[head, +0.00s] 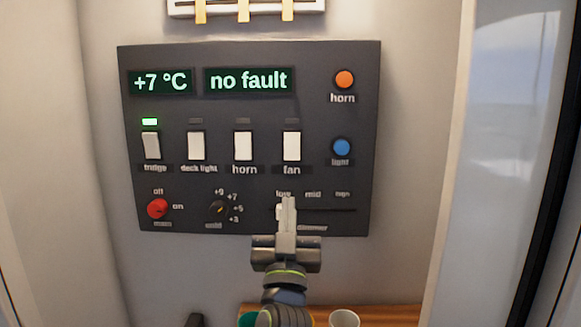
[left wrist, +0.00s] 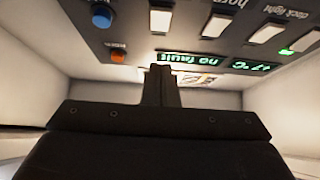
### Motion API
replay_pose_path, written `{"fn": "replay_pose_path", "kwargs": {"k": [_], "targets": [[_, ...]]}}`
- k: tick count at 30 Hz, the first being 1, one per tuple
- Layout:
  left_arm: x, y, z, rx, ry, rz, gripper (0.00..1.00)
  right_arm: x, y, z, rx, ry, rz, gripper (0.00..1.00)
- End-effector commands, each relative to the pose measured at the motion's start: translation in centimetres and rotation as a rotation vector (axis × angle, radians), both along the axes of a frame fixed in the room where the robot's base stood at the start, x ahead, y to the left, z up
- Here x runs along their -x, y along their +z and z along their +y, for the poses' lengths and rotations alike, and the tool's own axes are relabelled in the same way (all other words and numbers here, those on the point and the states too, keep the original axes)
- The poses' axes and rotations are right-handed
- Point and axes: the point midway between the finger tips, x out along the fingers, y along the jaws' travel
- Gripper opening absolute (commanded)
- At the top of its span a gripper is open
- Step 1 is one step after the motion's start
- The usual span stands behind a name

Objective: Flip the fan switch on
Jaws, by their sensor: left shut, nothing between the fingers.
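The fan switch (head: 291,146) is a white rocker on the dark control panel (head: 320,65), above the label "fan". The small indicator over it is dark. The fan switch also shows at the top of the left wrist view (left wrist: 160,20). My left gripper (head: 287,201) is shut and empty, its fingers pointing up. In the head view its tips lie below the fan switch, over the dimmer slider area near "low", and cover part of it. Its closed fingers also show in the left wrist view (left wrist: 160,72). I cannot tell whether they touch the panel. My right gripper is out of view.
Left of the fan switch are the horn (head: 243,146), deck light (head: 196,146) and fridge (head: 151,146) switches; the fridge indicator is green. Orange (head: 344,79) and blue (head: 341,147) buttons are at right. A red knob (head: 157,208) is lower left. A cup (head: 344,318) stands below.

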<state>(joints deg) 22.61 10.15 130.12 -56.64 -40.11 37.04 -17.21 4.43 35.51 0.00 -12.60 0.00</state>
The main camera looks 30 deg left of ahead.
Motion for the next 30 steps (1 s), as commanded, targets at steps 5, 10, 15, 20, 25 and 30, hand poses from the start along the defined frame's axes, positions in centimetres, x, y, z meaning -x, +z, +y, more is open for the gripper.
{"fn": "replay_pose_path", "kwargs": {"k": [5,10,15,20,25,30], "targets": [[-1.3,1.6,0.8,-0.005,0.002,0.001,0.0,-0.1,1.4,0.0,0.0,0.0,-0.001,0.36],[-3.6,4.0,2.3,-0.006,0.006,0.001,0.0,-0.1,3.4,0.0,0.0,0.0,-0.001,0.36],[-6.1,6.1,3.8,-0.004,0.004,0.003,0.0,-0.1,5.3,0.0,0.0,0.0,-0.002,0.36],[-8.1,6.0,5.0,-0.001,0.004,0.004,0.0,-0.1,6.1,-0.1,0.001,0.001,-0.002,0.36],[-9.5,5.7,5.8,0.0,0.002,0.001,0.0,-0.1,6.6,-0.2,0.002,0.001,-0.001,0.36],[-10.0,5.4,6.2,0.0,0.001,0.001,0.0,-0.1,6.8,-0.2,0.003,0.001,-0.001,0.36]]}}
